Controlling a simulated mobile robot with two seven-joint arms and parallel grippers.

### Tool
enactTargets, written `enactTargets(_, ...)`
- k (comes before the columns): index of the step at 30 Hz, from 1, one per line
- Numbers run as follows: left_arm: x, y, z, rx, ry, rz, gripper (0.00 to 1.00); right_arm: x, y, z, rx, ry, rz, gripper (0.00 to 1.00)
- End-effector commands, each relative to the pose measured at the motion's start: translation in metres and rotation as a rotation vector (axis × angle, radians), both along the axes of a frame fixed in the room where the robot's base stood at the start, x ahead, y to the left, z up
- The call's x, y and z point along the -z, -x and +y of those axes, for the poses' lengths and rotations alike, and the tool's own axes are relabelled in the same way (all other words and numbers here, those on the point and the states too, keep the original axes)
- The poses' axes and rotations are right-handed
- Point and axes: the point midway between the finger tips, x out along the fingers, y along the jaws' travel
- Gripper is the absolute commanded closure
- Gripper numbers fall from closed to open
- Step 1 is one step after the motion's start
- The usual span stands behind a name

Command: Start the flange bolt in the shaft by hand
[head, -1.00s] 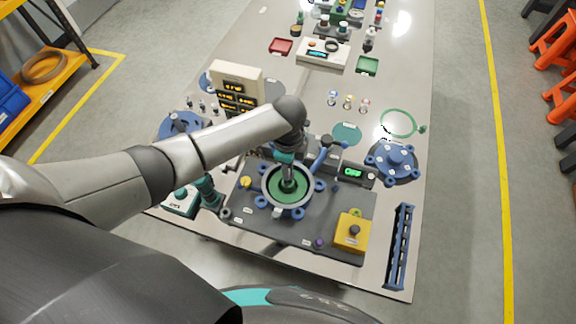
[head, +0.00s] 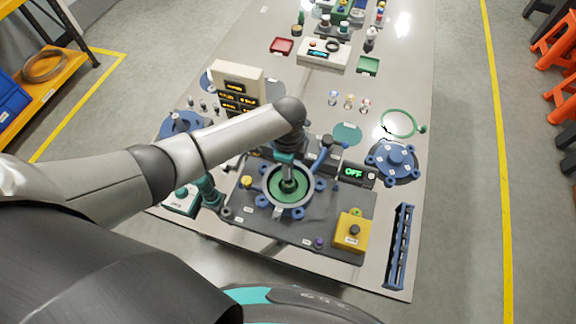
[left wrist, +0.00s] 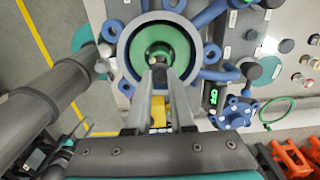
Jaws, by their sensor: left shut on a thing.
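My left gripper (head: 288,178) points down into the middle of a round housing (head: 269,197) with a green inner face (head: 289,198), on a dark fixture plate. In the left wrist view its two fingers (left wrist: 159,70) are close together over the dark centre of the green face (left wrist: 150,40). The gripper is shut on a small dark thing (left wrist: 160,57) at the centre, which I take to be the flange bolt. The fingers mostly hide it, and I cannot tell whether it sits in the shaft. My right gripper is not in view.
Blue clamps surround the housing, with a blue lever (head: 322,154) at upper right. A display (head: 354,173) reads OFF. A yellow box (head: 351,232), a blue flanged part (head: 394,161) and a blue rack (head: 399,247) stand to the right. A cream instrument (head: 236,86) stands behind my arm.

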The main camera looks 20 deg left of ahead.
Motion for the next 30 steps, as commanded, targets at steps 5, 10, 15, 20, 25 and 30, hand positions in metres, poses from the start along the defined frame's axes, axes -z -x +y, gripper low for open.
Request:
enactTargets(5,0.007,0.0,0.0,0.0,0.0,0.0,1.0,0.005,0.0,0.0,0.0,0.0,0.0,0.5)
enactTargets(10,0.013,0.0,0.0,0.001,0.0,0.0,1.0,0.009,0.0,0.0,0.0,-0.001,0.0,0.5)
enactTargets(15,0.017,0.0,-0.001,0.001,0.001,-0.001,1.0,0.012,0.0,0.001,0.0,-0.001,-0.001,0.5)
enactTargets(20,0.018,0.0,0.0,0.001,0.0,-0.001,1.0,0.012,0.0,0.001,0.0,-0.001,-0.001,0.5)
enactTargets(25,0.017,0.0,0.0,0.0,0.0,-0.001,1.0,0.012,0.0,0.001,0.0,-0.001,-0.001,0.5)
enactTargets(30,0.019,0.0,0.0,0.0,0.0,0.0,1.0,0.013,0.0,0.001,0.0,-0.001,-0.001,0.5)
